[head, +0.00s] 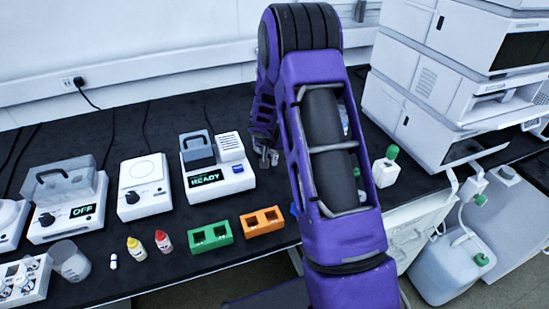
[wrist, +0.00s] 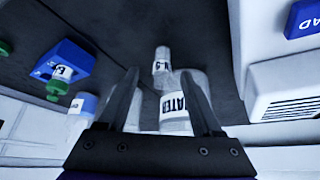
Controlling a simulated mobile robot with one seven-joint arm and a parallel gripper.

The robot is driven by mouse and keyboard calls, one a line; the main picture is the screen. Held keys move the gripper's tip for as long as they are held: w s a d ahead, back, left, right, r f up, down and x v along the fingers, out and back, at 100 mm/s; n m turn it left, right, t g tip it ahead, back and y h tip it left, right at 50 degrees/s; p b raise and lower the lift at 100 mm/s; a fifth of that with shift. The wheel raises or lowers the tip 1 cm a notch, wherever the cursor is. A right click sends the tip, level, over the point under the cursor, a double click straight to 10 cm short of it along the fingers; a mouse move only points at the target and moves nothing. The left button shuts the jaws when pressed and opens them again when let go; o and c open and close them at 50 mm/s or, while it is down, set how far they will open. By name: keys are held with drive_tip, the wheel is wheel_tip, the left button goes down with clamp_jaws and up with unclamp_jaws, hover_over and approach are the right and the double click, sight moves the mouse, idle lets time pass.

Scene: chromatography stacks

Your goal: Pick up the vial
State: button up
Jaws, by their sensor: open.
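A small pale vial (wrist: 161,66) with a white label, which seems to read V-5, shows in the wrist view between my fingertips. My gripper (wrist: 159,72) is open, one finger on each side of the vial in the picture. I cannot tell how far beyond the tips the vial is; no contact shows. In the head view my gripper (head: 267,157) is beside the READY device, partly behind my arm, and this vial cannot be made out there. Another labelled vial (wrist: 62,73) shows at a blue rack (wrist: 66,56) at left in the wrist view.
A bottle labelled WATER (wrist: 175,105) stands close by the vial in the wrist view. The READY device (head: 218,184) stands left of my gripper. Green (head: 210,236) and orange (head: 262,221) racks sit at the bench front. White instrument stacks (head: 430,90) rise at right.

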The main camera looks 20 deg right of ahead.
sight(274, 153)
drive_tip(key=shift+w+x, duration=0.2)
drive_tip(key=shift+x, duration=2.1)
drive_tip(key=shift+a+r, duration=0.1)
drive_tip(key=shift+r, duration=0.05)
clamp_jaws()
